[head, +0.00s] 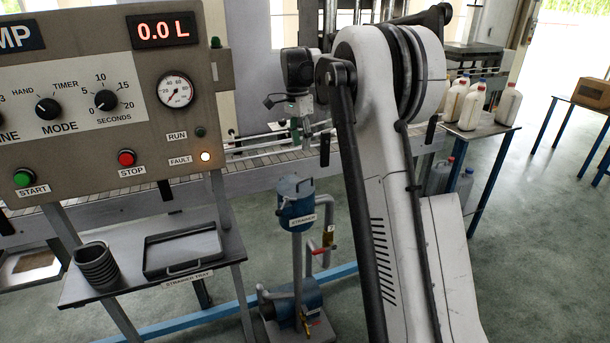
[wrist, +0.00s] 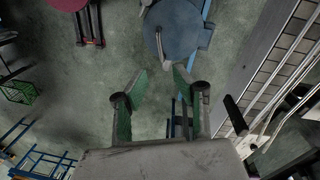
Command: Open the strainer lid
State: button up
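The strainer (head: 295,212) is a blue upright canister on a grey pipe, with its name label on the front. Its round blue lid (head: 294,188) sits on top, with a small grey handle. In the wrist view the blue round lid (wrist: 178,30) lies beyond the fingertips, at the top centre. My gripper (head: 303,138) hangs above the strainer in the head view, apart from it. In the wrist view its green-padded fingers (wrist: 161,79) are spread apart with only floor between them, so it is open and empty.
The strainer tray (head: 183,252) stands on a small table left of the strainer, beside a dark ribbed cup (head: 97,266). The pump control panel (head: 110,100) is at upper left. A conveyor (head: 255,170) runs behind.

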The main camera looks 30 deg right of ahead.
jog(key=f, duration=0.8)
jog(key=s+f+p, duration=0.1)
jog(key=f, duration=0.3)
jog(key=shift+d, duration=0.1)
grip_shut()
jog(key=shift+r, duration=0.1)
